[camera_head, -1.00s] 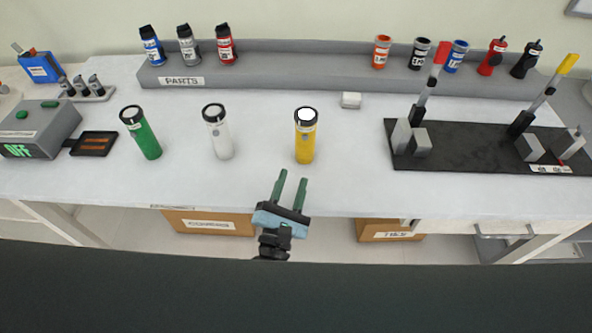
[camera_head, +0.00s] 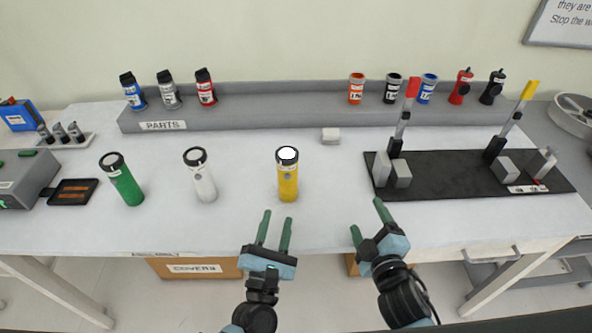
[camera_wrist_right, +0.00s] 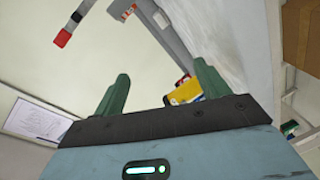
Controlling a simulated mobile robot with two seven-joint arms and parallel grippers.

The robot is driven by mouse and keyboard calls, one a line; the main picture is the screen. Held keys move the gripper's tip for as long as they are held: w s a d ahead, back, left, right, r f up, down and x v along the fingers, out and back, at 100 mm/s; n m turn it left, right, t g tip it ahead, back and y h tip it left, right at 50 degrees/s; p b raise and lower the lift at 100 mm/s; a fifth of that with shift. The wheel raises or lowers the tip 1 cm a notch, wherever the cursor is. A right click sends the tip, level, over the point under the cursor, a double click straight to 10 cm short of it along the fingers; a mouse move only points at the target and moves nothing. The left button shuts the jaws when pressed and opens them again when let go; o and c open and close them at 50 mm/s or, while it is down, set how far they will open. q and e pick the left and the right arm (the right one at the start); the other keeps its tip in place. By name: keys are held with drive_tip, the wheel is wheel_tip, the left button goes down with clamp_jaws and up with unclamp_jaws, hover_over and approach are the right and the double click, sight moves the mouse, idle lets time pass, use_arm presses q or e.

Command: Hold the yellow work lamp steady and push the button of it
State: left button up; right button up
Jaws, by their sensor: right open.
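The yellow work lamp (camera_head: 288,184) stands upright on the table, its round top bright white. A small grey button shows on its upper front. My left gripper (camera_head: 275,230) is open and empty, in front of the lamp and apart from it. My right gripper (camera_head: 368,222) is open and empty at the table's front edge, to the right of the lamp. In the right wrist view, the fingers of my right gripper (camera_wrist_right: 162,90) are spread with nothing gripped. A yellow object (camera_wrist_right: 185,91) shows beyond them; I cannot tell what it is.
A white lamp (camera_head: 200,178) and a green lamp (camera_head: 125,184) stand to the left, both with dark tops. A black board (camera_head: 450,178) with levers lies to the right. A small white block (camera_head: 331,136) sits behind. The table between the yellow lamp and the board is clear.

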drive_tip(key=w+a+r+n+y, duration=0.2)
drive_tip(key=w+a+r+n, duration=0.25)
drive_tip(key=a+n, duration=0.55)
drive_tip(key=n+y, duration=0.1)
drive_tip(key=n, duration=1.2)
approach(283, 147)
drive_tip(key=shift+w+d+f, duration=0.65)
drive_tip(key=shift+f, duration=0.1)
drive_tip(key=shift+w+a+r+n+y, duration=0.2)
drive_tip(key=shift+a+n, duration=0.1)
drive_tip(key=shift+n, duration=0.35)
drive_tip(key=shift+w+a+r+n+y, duration=0.1)
drive_tip(key=shift+a+r+n+y, duration=0.15)
drive_tip(key=shift+n, duration=0.4)
drive_tip(key=shift+a, duration=0.1)
drive_tip(key=shift+x, duration=3.85)
drive_tip(key=shift+c, duration=0.2)
drive_tip(key=c, duration=1.2)
use_arm(q)
clamp_jaws()
